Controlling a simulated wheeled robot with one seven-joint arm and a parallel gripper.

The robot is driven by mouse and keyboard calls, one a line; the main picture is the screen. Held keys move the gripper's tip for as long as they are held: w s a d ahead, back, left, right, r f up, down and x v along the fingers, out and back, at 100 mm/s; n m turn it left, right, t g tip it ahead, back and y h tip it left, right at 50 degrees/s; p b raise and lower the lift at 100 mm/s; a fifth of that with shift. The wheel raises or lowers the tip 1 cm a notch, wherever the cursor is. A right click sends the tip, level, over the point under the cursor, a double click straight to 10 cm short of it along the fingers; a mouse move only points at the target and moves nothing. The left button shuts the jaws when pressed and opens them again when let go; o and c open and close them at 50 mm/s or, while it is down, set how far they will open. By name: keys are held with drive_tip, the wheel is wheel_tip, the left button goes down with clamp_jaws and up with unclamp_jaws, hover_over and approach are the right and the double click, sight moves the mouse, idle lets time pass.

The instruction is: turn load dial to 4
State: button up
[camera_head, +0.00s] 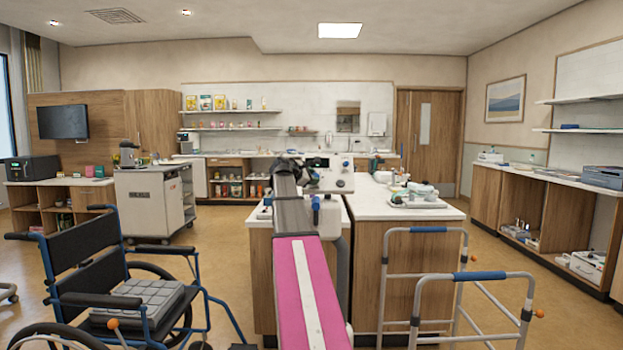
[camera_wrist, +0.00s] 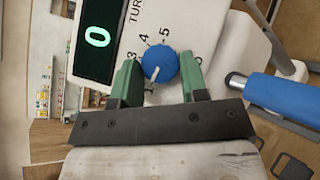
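The load dial (camera_wrist: 160,67) is a round blue knob on a white panel with printed numbers; 3, 4 and 5 are readable, others are partly hidden. Its white pointer slants toward the lower left in the wrist view, away from the 4. My gripper (camera_wrist: 159,60) has its two green fingers apart, one on each side of the dial. The gaps are very small and I cannot tell whether either finger touches it. A dark display (camera_wrist: 97,37) beside the dial reads 0. In the head view the white device (camera_head: 334,173) stands beyond my arm, which partly hides it.
A blue cylindrical part (camera_wrist: 285,98) lies right of my gripper in the wrist view. In the head view a wheelchair (camera_head: 110,265) stands left and a walker (camera_head: 440,278) right of my arm. A tray (camera_head: 420,204) sits on the counter right of the device.

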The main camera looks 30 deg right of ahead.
drive_tip(key=shift+c, duration=0.9)
drive_tip(key=m+g, duration=0.1)
drive_tip(key=m+y, duration=0.1)
drive_tip(key=m, duration=0.1)
drive_tip(key=m+g+y, duration=0.1)
drive_tip(key=shift+w+d+r+m+g, duration=0.1)
drive_tip(key=shift+w+r+m+g, duration=0.15)
drive_tip(key=shift+m+g, duration=0.05)
drive_tip(key=m+y, duration=0.1)
drive_tip(key=m+g+y, duration=0.1)
drive_tip(key=m, duration=0.1)
drive_tip(key=shift+w+d+r, duration=0.1)
drive_tip(key=shift+d+r, duration=0.05)
drive_tip(key=shift+r, duration=0.05)
drive_tip(key=m+y, duration=0.2)
drive_tip(key=m, duration=0.1)
drive_tip(key=shift+d+r+g+y, duration=0.1)
drive_tip(key=shift+d+g+y, duration=0.05)
drive_tip(key=shift+g+y, duration=0.2)
drive_tip(key=m+y, duration=0.3)
drive_tip(key=m, duration=0.1)
drive_tip(key=shift+d+r, duration=0.15)
drive_tip(key=shift+d, duration=0.1)
drive_tip(key=m+y, duration=0.1)
drive_tip(key=m+t+y, duration=0.2)
drive_tip(key=m+y, duration=0.1)
drive_tip(key=shift+s+d, duration=0.3)
drive_tip(key=shift+s, duration=0.05)
